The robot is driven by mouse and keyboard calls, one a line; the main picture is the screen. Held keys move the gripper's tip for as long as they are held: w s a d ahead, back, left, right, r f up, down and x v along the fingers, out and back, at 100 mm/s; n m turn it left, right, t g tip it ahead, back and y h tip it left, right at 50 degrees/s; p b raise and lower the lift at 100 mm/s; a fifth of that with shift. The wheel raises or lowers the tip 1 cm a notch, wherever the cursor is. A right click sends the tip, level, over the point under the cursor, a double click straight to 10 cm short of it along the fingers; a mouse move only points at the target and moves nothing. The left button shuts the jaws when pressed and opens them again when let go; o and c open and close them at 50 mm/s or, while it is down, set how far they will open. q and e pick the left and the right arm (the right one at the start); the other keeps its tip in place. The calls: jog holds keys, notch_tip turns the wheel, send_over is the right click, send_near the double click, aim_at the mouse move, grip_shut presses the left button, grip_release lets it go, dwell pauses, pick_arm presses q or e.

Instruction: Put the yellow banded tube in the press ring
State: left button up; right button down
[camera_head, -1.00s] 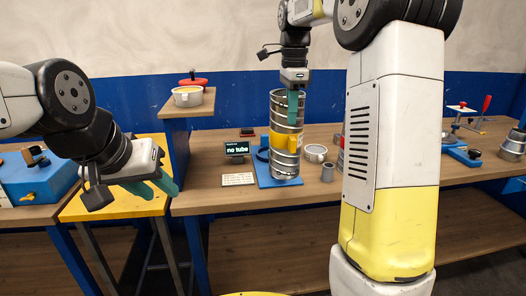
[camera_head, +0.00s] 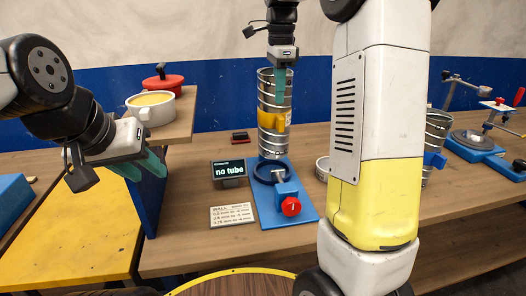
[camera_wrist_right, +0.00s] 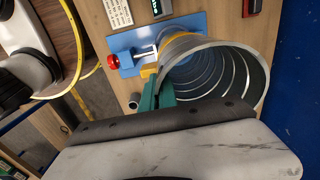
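The silver spiral tube with a yellow band (camera_head: 274,105) hangs upright from my right gripper (camera_head: 281,86). The fingers grip the wall at its top rim. In the right wrist view I look into the tube's open end (camera_wrist_right: 228,75), with the teal fingers (camera_wrist_right: 160,92) at its wall. The dark press ring (camera_head: 266,172) is on a blue base (camera_head: 264,206) with a red knob (camera_head: 291,206). The tube's lower end appears just above or behind the ring; I cannot tell which. My left gripper (camera_head: 142,168) is open and empty at the left.
A small display (camera_head: 229,172) reads "no tube". A label card (camera_head: 232,215) lies in front of it. A pot (camera_head: 152,108) stands on a raised shelf at left. A blue-banded tube (camera_head: 436,135) is partly hidden behind my right arm. A clamp fixture (camera_head: 475,142) stands far right.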

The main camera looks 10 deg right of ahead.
aim_at(278, 124)
notch_tip(278, 124, down, 10)
jog(key=shift+r, duration=0.25)
jog(key=shift+f, duration=0.15)
jog(key=c, duration=1.7)
grip_release()
